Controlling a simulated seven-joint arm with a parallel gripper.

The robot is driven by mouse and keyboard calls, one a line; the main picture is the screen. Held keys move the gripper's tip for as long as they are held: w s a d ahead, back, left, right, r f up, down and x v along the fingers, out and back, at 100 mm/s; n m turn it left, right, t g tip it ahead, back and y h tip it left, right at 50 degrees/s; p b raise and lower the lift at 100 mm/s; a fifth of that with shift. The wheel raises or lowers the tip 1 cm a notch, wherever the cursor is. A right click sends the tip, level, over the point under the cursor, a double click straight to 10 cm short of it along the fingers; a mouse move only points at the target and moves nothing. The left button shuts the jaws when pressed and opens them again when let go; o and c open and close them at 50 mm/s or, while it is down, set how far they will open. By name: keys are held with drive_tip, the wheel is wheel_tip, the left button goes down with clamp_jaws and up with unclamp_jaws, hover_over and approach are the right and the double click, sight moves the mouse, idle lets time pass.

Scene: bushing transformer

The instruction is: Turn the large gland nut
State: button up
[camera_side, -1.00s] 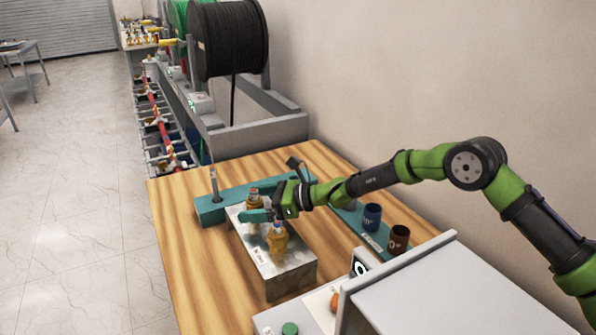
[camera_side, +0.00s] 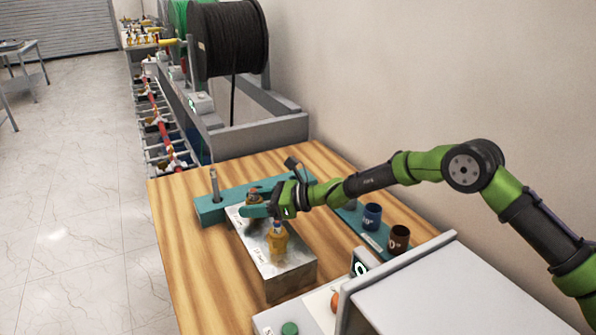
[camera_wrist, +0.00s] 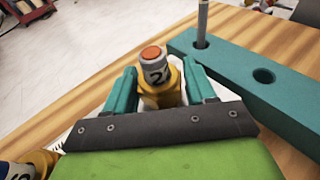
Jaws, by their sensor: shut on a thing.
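Two brass gland nuts stand on a grey metal block (camera_side: 288,277) on the wooden table. The far gland nut (camera_wrist: 173,88) has a grey top with an orange end and a dark number, partly readable as 2. My gripper (camera_side: 254,205) is at this far nut, with its teal fingers (camera_wrist: 122,92) on either side, shut on it. In the side view the fingers hide part of that nut. The near gland nut (camera_side: 277,243) stands free at the block's front half; part of it shows at the lower left of the wrist view. I cannot tell which nut is larger.
A teal holder (camera_side: 208,210) with an upright metal rod (camera_side: 214,185) lies behind the block. A blue cup (camera_side: 372,217) and a brown cup (camera_side: 399,238) stand to the right. A grey box (camera_side: 440,285) fills the front right. The table's left side is clear.

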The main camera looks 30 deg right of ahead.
drive_tip(key=shift+n+g+y, duration=0.7)
drive_tip(key=shift+n+g, duration=0.4)
drive_tip(key=shift+g, duration=0.2)
drive_tip(key=shift+n+g+y, duration=0.5)
drive_tip(key=shift+n+g, duration=0.6)
drive_tip(key=shift+g, duration=0.2)
drive_tip(key=o, duration=1.4)
drive_tip(key=shift+d, duration=0.1)
